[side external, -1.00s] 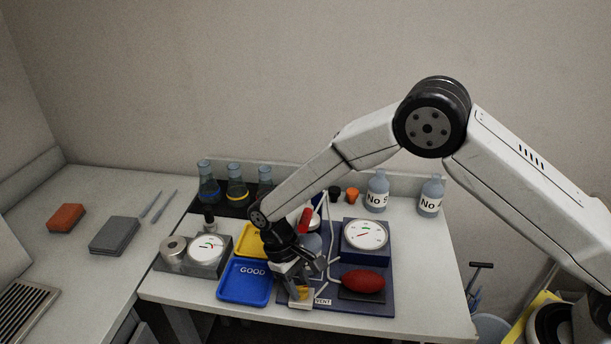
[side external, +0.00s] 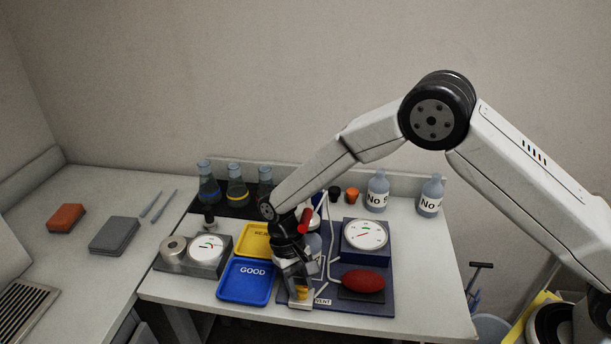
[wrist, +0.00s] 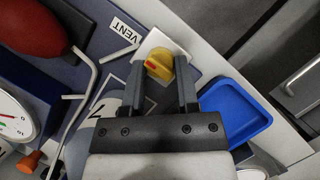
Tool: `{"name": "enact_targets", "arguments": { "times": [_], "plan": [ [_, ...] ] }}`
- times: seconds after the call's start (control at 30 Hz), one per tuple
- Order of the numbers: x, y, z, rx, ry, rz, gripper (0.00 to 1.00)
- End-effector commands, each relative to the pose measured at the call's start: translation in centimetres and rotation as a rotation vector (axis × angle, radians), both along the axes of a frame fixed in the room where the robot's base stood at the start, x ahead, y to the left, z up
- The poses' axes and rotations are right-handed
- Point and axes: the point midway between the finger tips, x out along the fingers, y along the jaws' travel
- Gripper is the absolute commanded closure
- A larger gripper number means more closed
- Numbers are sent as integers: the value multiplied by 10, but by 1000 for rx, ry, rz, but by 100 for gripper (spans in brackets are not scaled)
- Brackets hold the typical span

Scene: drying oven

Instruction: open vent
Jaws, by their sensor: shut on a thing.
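The yellow vent knob (wrist: 158,65) sits on a pale square block (wrist: 165,42) beside the VENT label (wrist: 127,30). In the wrist view a small red mark shows on the knob. My gripper (wrist: 162,84) has one finger on each side of the knob and is shut on it. In the side view my gripper (side external: 300,286) points down at the front edge of the dark blue board (side external: 378,303). The yellow knob (side external: 302,293) shows between the fingers there, partly hidden. The VENT label (side external: 322,301) lies just right of it.
The blue GOOD tray (side external: 246,282) is close on the left, with a yellow tray (side external: 254,240) behind it. A red bulb (side external: 363,281), a bent white tube (side external: 333,250) and a dial gauge (side external: 366,234) stand on the right. Flasks and bottles line the back.

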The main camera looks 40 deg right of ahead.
Motion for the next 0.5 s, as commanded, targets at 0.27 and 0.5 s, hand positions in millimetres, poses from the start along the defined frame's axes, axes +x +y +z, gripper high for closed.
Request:
{"name": "enact_targets", "arguments": {
  "times": [0.27,0.5],
  "plan": [
    [0,0,0,0,1,0,26],
    [0,0,0,0,1,9,26]
  ]
}}
